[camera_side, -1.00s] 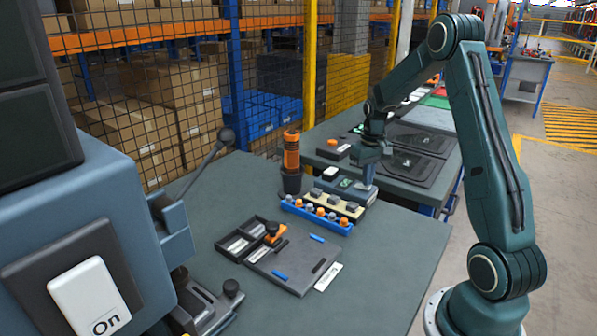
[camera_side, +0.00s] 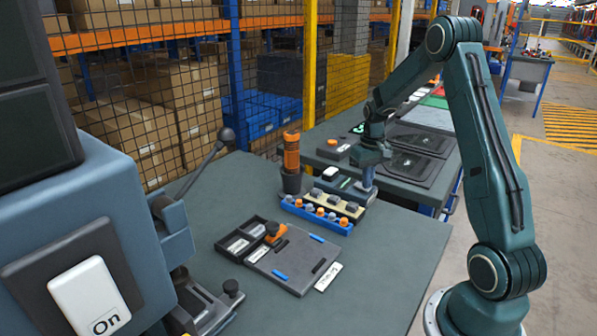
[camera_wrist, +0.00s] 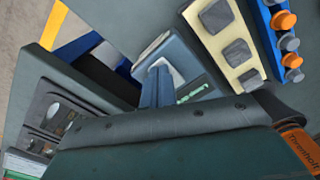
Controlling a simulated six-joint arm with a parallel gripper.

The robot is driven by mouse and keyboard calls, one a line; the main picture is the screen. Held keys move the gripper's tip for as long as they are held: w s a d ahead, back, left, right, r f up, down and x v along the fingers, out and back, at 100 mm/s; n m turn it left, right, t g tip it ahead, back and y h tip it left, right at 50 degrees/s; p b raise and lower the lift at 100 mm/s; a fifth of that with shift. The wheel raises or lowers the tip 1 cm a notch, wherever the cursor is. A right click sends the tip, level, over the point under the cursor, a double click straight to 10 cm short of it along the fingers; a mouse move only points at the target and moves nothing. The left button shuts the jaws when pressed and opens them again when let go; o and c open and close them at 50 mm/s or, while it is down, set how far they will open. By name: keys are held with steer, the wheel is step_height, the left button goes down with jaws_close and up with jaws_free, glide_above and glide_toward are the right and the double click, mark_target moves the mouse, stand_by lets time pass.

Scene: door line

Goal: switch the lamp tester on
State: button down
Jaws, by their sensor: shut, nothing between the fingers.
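A small blue-grey box (camera_side: 349,190) with a green display stands on the bench behind the lamp rows. I take it as the lamp tester, but no label is readable. In the wrist view the box (camera_wrist: 152,46) shows a pale plate (camera_wrist: 177,77) beside my fingertips and the green display (camera_wrist: 192,93). My gripper (camera_side: 366,185) is shut and empty, pointing down at the box's right end. Its fingers (camera_wrist: 158,82) cover part of the pale plate. I cannot tell whether they touch it. The setting of any switch there is hidden.
In front of the box are a cream strip with grey knobs (camera_side: 338,205) and a blue tray of orange and grey lamps (camera_side: 316,216). A dark cup with an orange tool (camera_side: 291,150) stands left. A large white "On" rocker (camera_side: 90,297) is on the blue machine.

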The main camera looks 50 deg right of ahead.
steer(key=shift+r, duration=3.45)
steer(key=s+a+r+n+t+h, duration=0.1)
steer(key=s+a+r, duration=0.1)
steer(key=a+r, duration=0.55)
steer(key=s+a+r+n+t, duration=0.2)
steer(key=a+r, duration=0.3)
steer(key=a, duration=0.6)
steer(key=s+a+n+t+y, duration=0.1)
steer(key=s+a+n+t, duration=0.1)
steer(key=s+a, duration=0.9)
steer(key=s+n, duration=0.1)
steer(key=s, duration=0.1)
steer(key=shift+s+a+r+t, duration=0.15)
steer(key=shift+s+a+t, duration=0.15)
steer(key=shift+a, duration=0.05)
